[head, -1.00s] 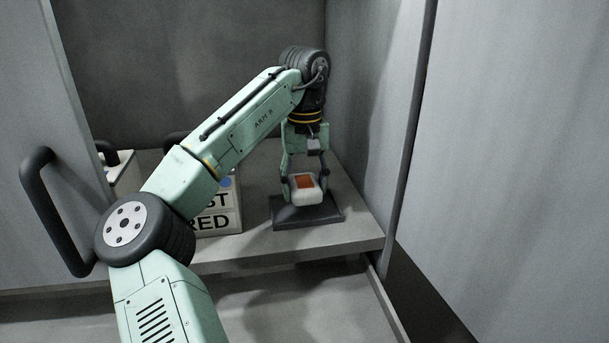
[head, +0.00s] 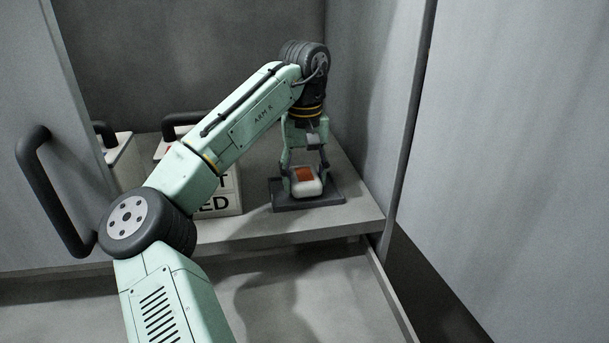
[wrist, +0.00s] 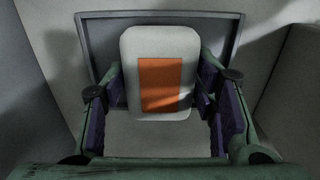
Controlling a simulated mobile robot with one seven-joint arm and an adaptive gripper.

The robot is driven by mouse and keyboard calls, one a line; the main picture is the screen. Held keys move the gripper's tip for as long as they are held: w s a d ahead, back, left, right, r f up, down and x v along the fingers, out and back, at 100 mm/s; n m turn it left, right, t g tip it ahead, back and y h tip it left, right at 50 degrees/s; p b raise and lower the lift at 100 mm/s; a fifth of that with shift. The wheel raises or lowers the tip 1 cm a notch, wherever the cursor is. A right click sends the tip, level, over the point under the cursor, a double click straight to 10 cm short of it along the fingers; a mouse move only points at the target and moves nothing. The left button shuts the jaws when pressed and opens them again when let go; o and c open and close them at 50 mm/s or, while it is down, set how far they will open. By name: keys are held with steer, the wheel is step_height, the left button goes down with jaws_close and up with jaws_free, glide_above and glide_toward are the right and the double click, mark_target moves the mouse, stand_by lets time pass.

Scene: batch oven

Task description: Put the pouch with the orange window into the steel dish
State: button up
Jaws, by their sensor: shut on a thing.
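The white pouch with the orange window (head: 308,187) is held in my gripper (head: 304,173), low over the dark grey square steel dish (head: 334,198) on the shelf. The wrist view shows the pouch (wrist: 160,70) between the two fingers of my gripper (wrist: 160,100), orange window facing the camera. The raised rim of the dish (wrist: 90,22) shows behind and beside the pouch there. The pouch lies within the dish's outline in both views. Whether its underside touches the dish floor is hidden.
A white box with black lettering (head: 222,203) and a dark handle stands left of the dish, partly behind my arm. Another pale handled box (head: 122,160) is further left. A grey wall (head: 365,100) rises close on the right. The shelf's front edge (head: 300,232) lies before the dish.

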steer(key=shift+f, duration=0.45)
steer(key=o, duration=1.2)
steer(key=shift+o, duration=0.2)
step_height(320, 180, up, 12)
